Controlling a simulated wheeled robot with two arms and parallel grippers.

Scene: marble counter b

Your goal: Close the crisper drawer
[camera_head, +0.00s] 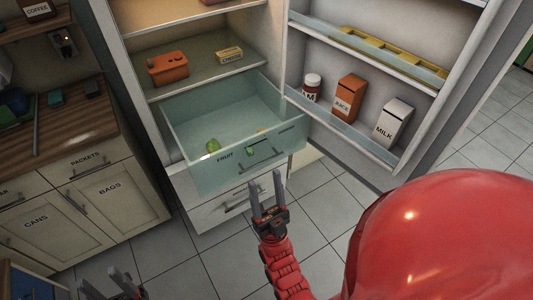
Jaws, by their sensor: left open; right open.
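The crisper drawer (207,174) is pale green and see-through, labelled FRUIT on its front, and is pulled out of the open fridge. A green round fruit (212,146) and other small items show in or through it. My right gripper (265,184) is open and empty, its fingers pointing up in front of the lower part of the drawer front. I cannot tell whether it touches the front. My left gripper (104,284) is open and empty at the bottom left, well away from the drawer.
A white lower drawer (215,209) sits under the crisper. The fridge door on the right holds a jam jar (311,88), a juice carton (347,98) and a milk carton (393,121). An orange container (168,68) stands on the shelf above. Cabinets (110,196) stand left.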

